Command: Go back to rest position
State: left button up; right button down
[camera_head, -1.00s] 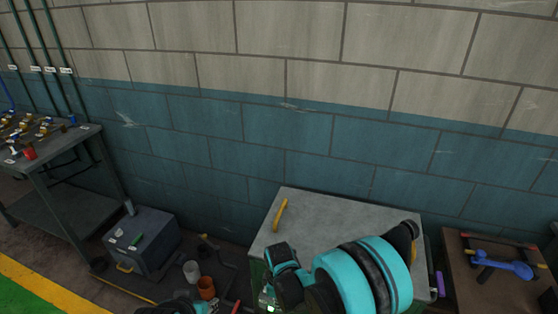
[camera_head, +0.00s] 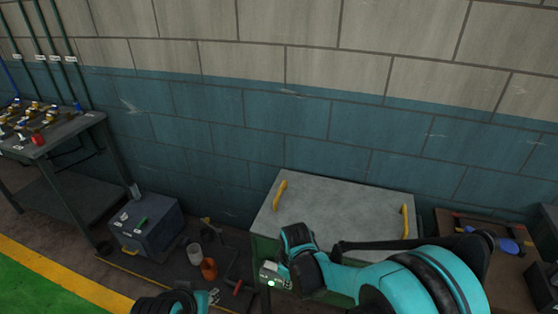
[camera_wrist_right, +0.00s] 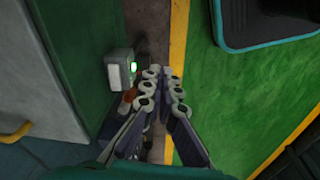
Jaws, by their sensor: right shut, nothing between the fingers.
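My right arm reaches in from the lower right of the head view in teal and black. Its wrist is in front of the left part of a grey-topped green cabinet (camera_head: 345,205). In the right wrist view, the right gripper (camera_wrist_right: 164,78) is shut and empty. Its fingertips are to the right of a small grey box with a green light (camera_wrist_right: 122,70), over the floor. That box also shows in the head view (camera_head: 275,276). Part of my left arm shows at the bottom edge; its finger state is unclear.
Yellow handles (camera_head: 279,195) stand on the cabinet top. A blue tool (camera_head: 508,244) lies on a brown surface at right. A grey toolbox (camera_head: 150,232) and an orange cup (camera_head: 209,268) are at lower left. A workbench (camera_head: 60,135) with brass fittings is at far left.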

jog(key=s+d+r+m+t, duration=0.5)
jog(key=s+d+r+m, duration=0.7)
jog(key=d+r, duration=0.2)
jog(key=shift+s+d+r+t, duration=0.15)
jog(key=shift+d+r+t, duration=0.2)
jog(key=shift+r, duration=0.6)
